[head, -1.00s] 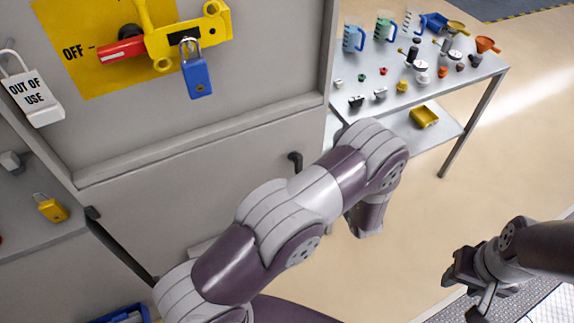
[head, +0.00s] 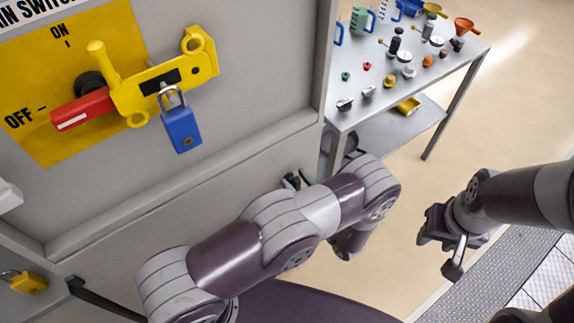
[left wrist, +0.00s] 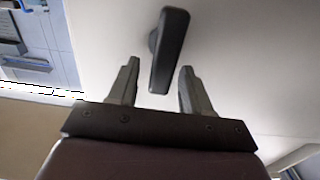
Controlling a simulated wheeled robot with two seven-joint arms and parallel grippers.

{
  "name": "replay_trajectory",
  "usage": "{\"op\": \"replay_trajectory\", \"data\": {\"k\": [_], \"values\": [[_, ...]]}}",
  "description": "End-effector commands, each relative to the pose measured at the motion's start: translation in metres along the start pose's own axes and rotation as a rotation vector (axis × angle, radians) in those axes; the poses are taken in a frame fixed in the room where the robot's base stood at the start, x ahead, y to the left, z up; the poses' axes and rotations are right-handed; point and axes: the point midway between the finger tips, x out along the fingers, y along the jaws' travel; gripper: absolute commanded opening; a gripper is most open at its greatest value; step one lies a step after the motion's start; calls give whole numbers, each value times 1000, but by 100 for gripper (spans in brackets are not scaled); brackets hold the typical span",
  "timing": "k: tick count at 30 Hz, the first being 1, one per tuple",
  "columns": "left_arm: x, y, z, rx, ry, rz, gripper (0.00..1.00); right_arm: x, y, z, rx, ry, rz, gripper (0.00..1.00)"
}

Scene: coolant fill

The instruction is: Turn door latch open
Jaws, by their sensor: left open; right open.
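The door latch is a dark handle (left wrist: 170,50) on the pale cabinet door (left wrist: 235,60). In the left wrist view it hangs nearly upright, slightly tilted, with its lower end between the fingers of my left gripper (left wrist: 160,66). The fingers are open, one on each side, with gaps between them and the handle. In the head view my left arm hides most of this spot; only small dark parts show past the arm by the door. My right gripper (head: 440,251) is open and empty at the right, over the floor, far from the latch.
Above the door is a yellow switch panel (head: 30,148) with a red lever (head: 82,109) and a blue padlock (head: 181,130). A grey table (head: 385,108) with jugs, funnels and small parts stands at the back right. A yellow padlock (head: 27,283) is at lower left. Floor between is clear.

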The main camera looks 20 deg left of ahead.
Motion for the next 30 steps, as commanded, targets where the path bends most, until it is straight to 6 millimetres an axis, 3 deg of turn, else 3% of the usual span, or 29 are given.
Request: {"op": "replay_trajectory", "data": {"k": [11,15,16,30], "values": [[-2,-1,0,0,0,-1,49,-1,0,0,0,0,0,43],[-2,-1,0,0,0,-1,3,-1,0,0,0,0,0,43],[-2,-1,0,0,0,-1,0,0,0,0,0,0,0,43],[-2,2,3,102,-1,-2,0,8,0,1,0,0,0,43]]}}
